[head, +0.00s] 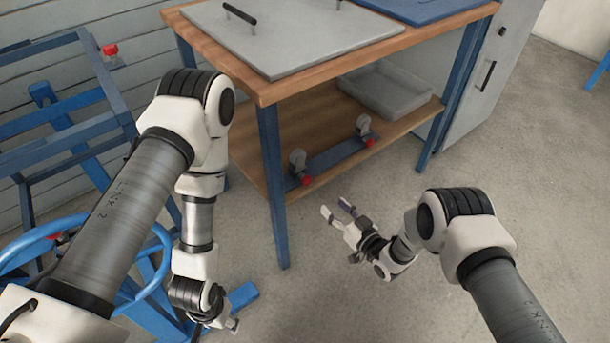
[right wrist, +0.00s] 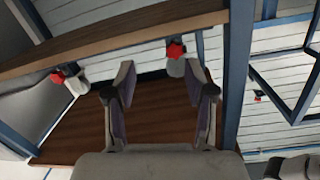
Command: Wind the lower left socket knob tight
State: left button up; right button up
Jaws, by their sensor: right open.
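The lower left socket (head: 297,159) is a grey holder with a red knob (head: 306,181) at its front, at the left end of a blue rail (head: 332,161) on the lower shelf. In the right wrist view its red knob (right wrist: 174,50) shows at the upper middle. My right gripper (head: 336,208) is open and empty, in front of the shelf. In the right wrist view, the fingers (right wrist: 160,76) stand apart, with the knob beyond them, untouched. My left gripper (head: 227,322) hangs low by the table's left side; its jaw opening is unclear.
A second grey socket with a red knob (head: 370,143) sits at the rail's right end. A blue table leg (head: 273,185) stands left of the left socket. A grey tray (head: 385,92) rests on the shelf. Blue frames (head: 65,105) fill the left. The floor before the table is clear.

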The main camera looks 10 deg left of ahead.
aim_at(308, 182)
jog(key=shift+n+y, duration=0.4)
jog(key=shift+y, duration=0.4)
jog(key=b+x, duration=0.1)
jog(key=x, duration=0.2)
jog(key=r+b+x, duration=0.1)
jog(key=x, duration=0.2)
jog(key=s+b+x, duration=0.1)
jog(key=x, duration=0.2)
jog(key=shift+a+r, duration=0.35)
jog(key=shift+a, duration=0.1)
jog(key=shift+w+a+r, duration=0.15)
jog(key=shift+w+a, duration=0.15)
jog(key=shift+w, duration=0.1)
grip_shut()
